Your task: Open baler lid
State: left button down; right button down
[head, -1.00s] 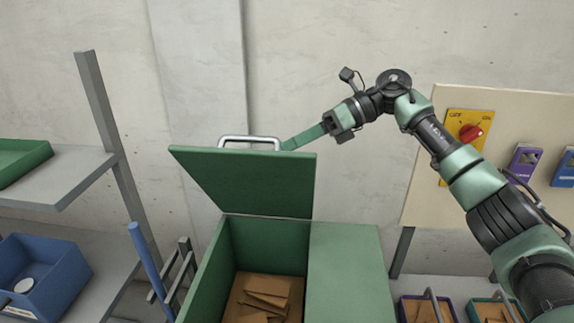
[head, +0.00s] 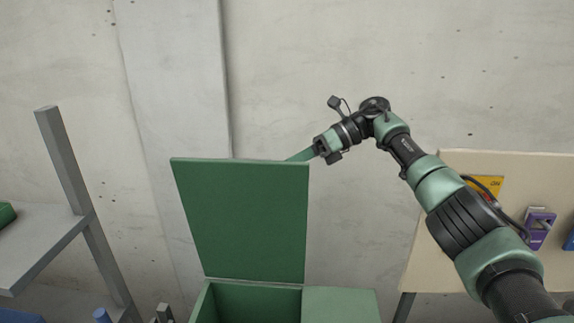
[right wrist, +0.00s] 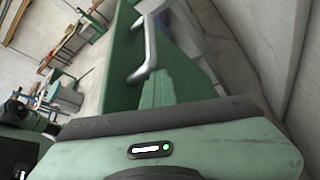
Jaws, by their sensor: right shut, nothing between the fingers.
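The baler's green lid (head: 245,220) stands raised, close to upright, at the back of the green baler box (head: 340,304) in the head view. My right gripper (head: 298,156) is at the lid's upper right edge, its fingertips partly hidden behind the lid. In the right wrist view, my right gripper's green fingers (right wrist: 158,90) are together with nothing between them, beside the lid's metal bar handle (right wrist: 150,50). The lid's green panel (right wrist: 122,60) runs along the left of the fingers. I cannot tell whether they touch. My left gripper is not in view.
A grey shelf rack (head: 75,180) stands on the left. A concrete wall (head: 300,60) lies close behind the lid.

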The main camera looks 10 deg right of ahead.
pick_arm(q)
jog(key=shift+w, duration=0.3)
pick_arm(e)
jog(key=shift+s+a+r, duration=0.1)
jog(key=shift+r, duration=0.25)
